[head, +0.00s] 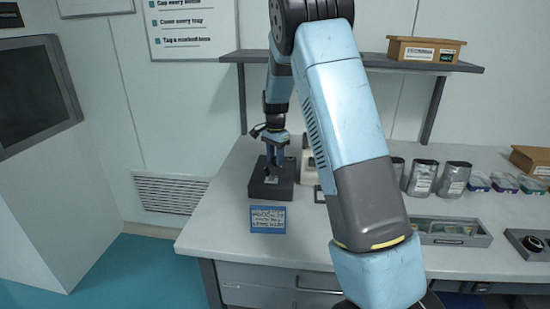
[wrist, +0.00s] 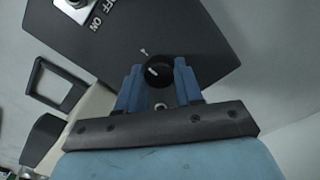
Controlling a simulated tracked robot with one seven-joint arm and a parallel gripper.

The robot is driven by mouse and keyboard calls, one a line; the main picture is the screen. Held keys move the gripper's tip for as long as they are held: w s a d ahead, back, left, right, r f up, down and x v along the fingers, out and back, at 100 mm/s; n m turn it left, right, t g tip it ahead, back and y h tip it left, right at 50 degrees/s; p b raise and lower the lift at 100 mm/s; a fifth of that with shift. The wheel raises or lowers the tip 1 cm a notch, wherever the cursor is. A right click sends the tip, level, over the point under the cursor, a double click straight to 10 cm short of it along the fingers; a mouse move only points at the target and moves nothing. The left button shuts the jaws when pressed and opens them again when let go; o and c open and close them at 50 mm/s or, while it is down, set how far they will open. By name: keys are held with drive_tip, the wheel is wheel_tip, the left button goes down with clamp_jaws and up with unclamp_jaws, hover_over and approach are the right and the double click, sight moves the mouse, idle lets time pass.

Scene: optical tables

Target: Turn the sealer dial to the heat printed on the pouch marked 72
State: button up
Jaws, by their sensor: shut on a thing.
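The black control box (head: 259,190) sits on the left part of the bench, and my gripper (head: 276,166) is over its top, fingers pointing down. In the wrist view, a round black dial (wrist: 159,71) with a white pointer line lies between the two blue fingertips of my gripper (wrist: 159,80), which are closed on its sides. A small pale triangle mark is on the box beside the dial. A metal switch (wrist: 75,5) with OFF and ON labels is at the upper left. Several silver pouches (head: 422,178) stand on the bench to the right; their print is too small to read.
A blue-edged handwritten card (head: 267,219) stands at the bench's front edge, its text unclear. A pale machine (head: 308,165) is beside the box, partly behind my arm. A grey tray (head: 450,231), glass dishes (head: 504,182) and cardboard boxes are to the right. A shelf (head: 400,64) hangs above.

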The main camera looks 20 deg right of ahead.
drive_tip(key=o, duration=1)
drive_tip(key=shift+o, duration=0.2)
wheel_tip(320, 180, up, 14)
drive_tip(key=shift+f, duration=0.15)
drive_tip(key=shift+w, duration=0.1)
